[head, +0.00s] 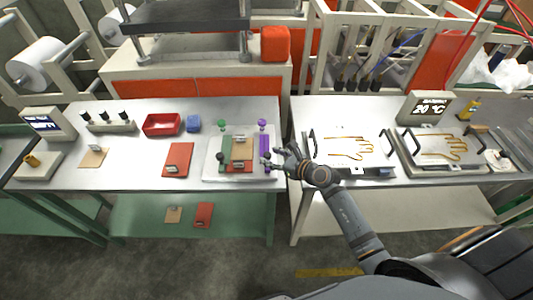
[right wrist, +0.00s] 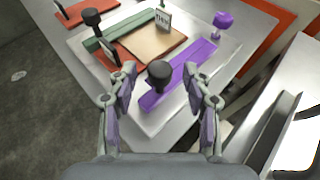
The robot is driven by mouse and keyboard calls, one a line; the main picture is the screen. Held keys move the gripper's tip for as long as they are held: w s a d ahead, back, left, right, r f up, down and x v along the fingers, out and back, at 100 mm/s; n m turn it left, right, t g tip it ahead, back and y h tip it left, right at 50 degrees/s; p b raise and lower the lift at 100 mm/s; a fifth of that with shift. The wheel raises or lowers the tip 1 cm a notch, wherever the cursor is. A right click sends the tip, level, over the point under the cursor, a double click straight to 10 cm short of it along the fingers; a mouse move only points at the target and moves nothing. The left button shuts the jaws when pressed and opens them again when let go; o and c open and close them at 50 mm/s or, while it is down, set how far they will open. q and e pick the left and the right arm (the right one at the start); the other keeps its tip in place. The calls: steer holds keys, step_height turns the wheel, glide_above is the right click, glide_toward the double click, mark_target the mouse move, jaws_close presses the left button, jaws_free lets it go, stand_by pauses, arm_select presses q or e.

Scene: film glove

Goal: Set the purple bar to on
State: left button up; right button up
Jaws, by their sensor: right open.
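The purple bar (head: 264,147) lies along the right side of a pale square plate (head: 213,171) on the left table. It also shows in the right wrist view (right wrist: 182,78), running from a black knob (right wrist: 159,74) at its near end towards a purple knob (right wrist: 223,19) at its far end. My right gripper (head: 272,158) is open by the bar's near end. In the right wrist view its fingers (right wrist: 159,80) stand apart on either side of the black knob; I cannot tell whether they touch it. No on or off marking is readable. My left gripper is out of view.
A green bar (right wrist: 118,30) and an orange piece with a tan card (right wrist: 153,42) on it share the plate. Glove-shaped wire trays (head: 350,148) stand right, beyond a gap between tables.

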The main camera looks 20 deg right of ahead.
steer(key=shift+x, duration=0.8)
steer(key=shift+w+a+f, duration=0.1)
steer(key=shift+w+a, duration=0.05)
steer(key=shift+w, duration=0.15)
steer(key=shift+w+f, duration=0.1)
steer(key=shift+w, duration=0.05)
steer(key=shift+a, duration=0.1)
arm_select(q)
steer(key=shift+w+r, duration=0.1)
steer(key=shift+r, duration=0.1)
arm_select(e)
jaws_close()
